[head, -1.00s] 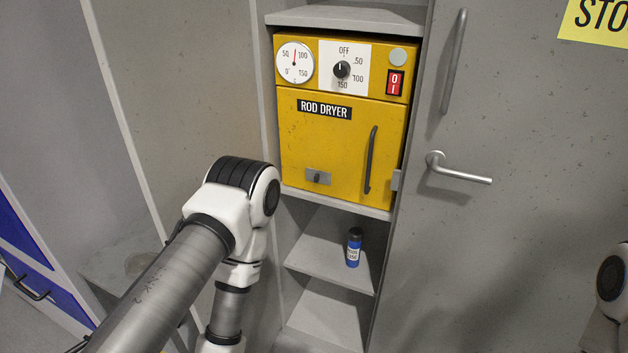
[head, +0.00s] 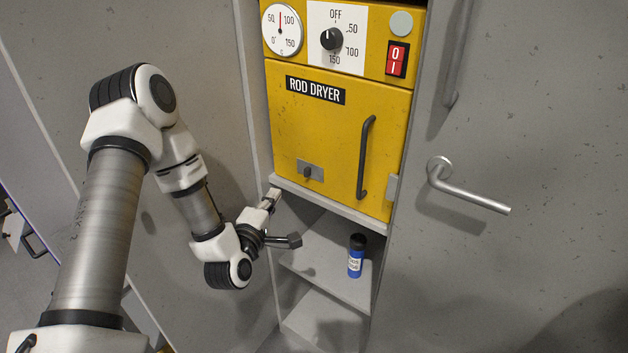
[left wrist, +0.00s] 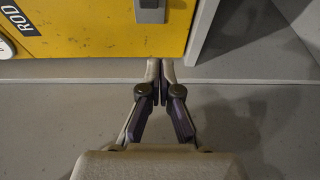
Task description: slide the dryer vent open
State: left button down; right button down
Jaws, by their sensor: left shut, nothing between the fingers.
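The yellow rod dryer (head: 335,120) stands on a shelf in a grey cabinet. Its vent is a small grey plate with a dark knob (head: 309,171), low on the left of the dryer's front. The plate also shows at the top of the left wrist view (left wrist: 151,11), partly cut off. My left gripper (head: 274,196) is below and to the left of the vent, near the shelf's front edge, apart from the plate. In the left wrist view its fingers (left wrist: 160,64) are together and empty, pointing toward the dryer. My right gripper is out of view.
A vertical dark handle (head: 366,158) is on the dryer's front, right of the vent. A blue bottle (head: 356,258) stands on the shelf below. A grey door with a lever handle (head: 470,190) is at the right.

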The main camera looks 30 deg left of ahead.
aim_at(301, 168)
pick_arm(q)
jog(key=x, duration=0.3)
jog(key=r+p+x, duration=0.1)
jog(key=x, duration=0.2)
jog(key=p+x, duration=0.1)
jog(key=x, duration=0.3)
jog(key=shift+s+a+r, duration=0.1)
jog(key=shift+a+r, duration=0.1)
jog(key=shift+a, duration=0.1)
jog(key=d, duration=0.3)
jog(key=shift+s+d+p, duration=0.35)
jog(key=shift+d, duration=0.25)
jog(key=shift+a+f, duration=0.1)
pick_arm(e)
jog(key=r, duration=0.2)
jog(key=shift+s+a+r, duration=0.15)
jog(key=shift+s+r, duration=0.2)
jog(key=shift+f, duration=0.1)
